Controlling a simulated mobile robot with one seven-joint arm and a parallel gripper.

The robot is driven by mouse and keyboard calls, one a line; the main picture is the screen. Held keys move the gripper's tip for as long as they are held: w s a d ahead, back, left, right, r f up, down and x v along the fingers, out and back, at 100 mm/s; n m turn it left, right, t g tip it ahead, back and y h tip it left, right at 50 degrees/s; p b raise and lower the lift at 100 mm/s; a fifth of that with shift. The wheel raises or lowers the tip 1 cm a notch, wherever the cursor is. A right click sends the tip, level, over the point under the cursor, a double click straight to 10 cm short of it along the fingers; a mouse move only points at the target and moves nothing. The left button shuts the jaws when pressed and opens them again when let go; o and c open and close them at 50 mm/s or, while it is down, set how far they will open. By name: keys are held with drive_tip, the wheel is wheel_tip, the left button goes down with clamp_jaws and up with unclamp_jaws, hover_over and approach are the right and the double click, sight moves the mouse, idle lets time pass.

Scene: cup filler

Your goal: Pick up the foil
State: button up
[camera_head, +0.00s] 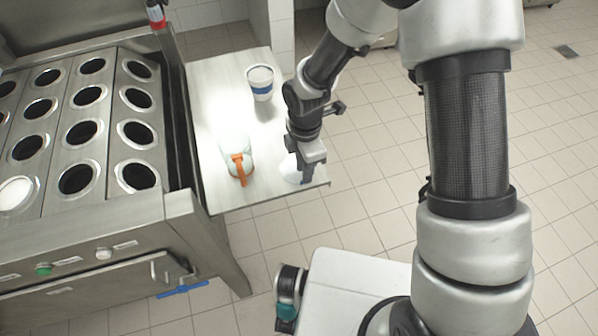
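A pale, roughly round item (289,168) lies at the front right corner of the metal side table (222,194). It may be the foil, but it is partly hidden by my gripper (306,176) and I cannot tell for sure. My gripper points down right at this item, over the table's right edge. The fingers are small and overlap in this view, so I cannot tell whether they are open, shut or touching the item.
A clear jug with an orange handle (239,168) stands left of my gripper. The filler machine (108,210), with several round holes, is at left; a white disc (15,193) covers one hole. Tiled floor lies right.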

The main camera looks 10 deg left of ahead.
sight(288, 169)
wheel_tip(288, 169, down, 4)
drive_tip(key=shift+r, duration=0.25)
drive_tip(key=shift+c, duration=0.2)
clamp_jaws()
